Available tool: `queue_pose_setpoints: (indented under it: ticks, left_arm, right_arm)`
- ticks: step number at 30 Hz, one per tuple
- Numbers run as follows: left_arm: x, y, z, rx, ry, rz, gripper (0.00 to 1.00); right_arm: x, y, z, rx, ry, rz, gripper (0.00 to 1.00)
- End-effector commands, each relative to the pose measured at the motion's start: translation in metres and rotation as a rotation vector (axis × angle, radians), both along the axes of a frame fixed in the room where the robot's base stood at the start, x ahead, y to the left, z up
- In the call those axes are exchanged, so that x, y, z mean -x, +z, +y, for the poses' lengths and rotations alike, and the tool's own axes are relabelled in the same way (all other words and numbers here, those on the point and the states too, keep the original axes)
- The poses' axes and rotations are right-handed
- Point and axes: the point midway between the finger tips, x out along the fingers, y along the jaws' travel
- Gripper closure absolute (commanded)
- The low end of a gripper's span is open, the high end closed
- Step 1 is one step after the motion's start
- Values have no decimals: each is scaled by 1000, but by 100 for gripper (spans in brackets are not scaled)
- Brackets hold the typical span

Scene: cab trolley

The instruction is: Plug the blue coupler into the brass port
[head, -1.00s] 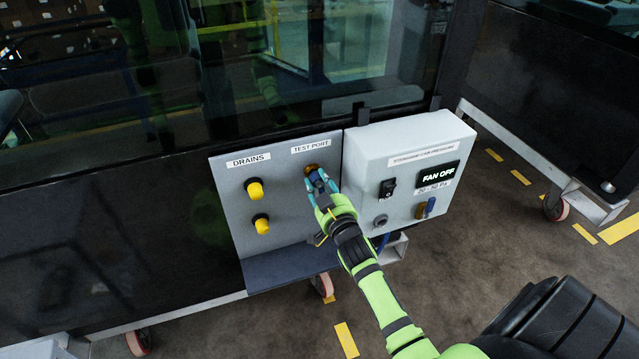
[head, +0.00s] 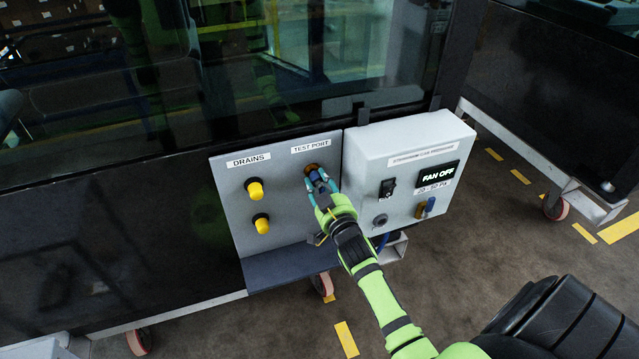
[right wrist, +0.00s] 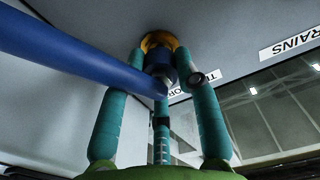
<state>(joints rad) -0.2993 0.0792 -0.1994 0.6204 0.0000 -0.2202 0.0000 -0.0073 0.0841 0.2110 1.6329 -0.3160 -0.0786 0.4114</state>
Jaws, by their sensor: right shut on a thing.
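The brass port (head: 312,169) sits under the TEST PORT label on the grey panel (head: 290,218). In the right wrist view its brass ring (right wrist: 157,38) shows right behind the blue coupler (right wrist: 160,58). The coupler's front end meets the ring in that view; I cannot tell how deep it sits. My right gripper (head: 318,181) is in front of the port, its teal fingers shut around the coupler. The fingers also hide most of the coupler in the head view. My left gripper is not in view.
Two yellow caps (head: 255,190) stick out under the DRAINS label, left of my gripper. A grey control box (head: 405,160) reading FAN OFF juts out close on the right. A blue hose (right wrist: 75,55) crosses the right wrist view. A dark ledge (head: 290,268) lies below the panel.

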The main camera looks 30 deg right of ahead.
Motion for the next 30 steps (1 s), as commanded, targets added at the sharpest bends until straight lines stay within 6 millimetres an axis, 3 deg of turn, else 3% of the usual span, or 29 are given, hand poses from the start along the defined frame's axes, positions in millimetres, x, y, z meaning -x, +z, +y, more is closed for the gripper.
queue_pose_setpoints:
  ticks: [19,20,21,22,30]
  left_arm:
    - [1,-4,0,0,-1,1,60]
    - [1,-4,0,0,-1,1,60]
    - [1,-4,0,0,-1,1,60]
    - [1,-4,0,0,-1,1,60]
    - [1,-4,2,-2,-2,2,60]
  right_arm:
    - [-11,0,-2,0,1,-2,100]
    - [-11,0,-2,0,1,-1,59]
    - [-11,1,-2,0,1,-1,43]
    - [-11,1,-2,0,1,-1,40]
    - [-10,-1,-2,0,0,1,40]
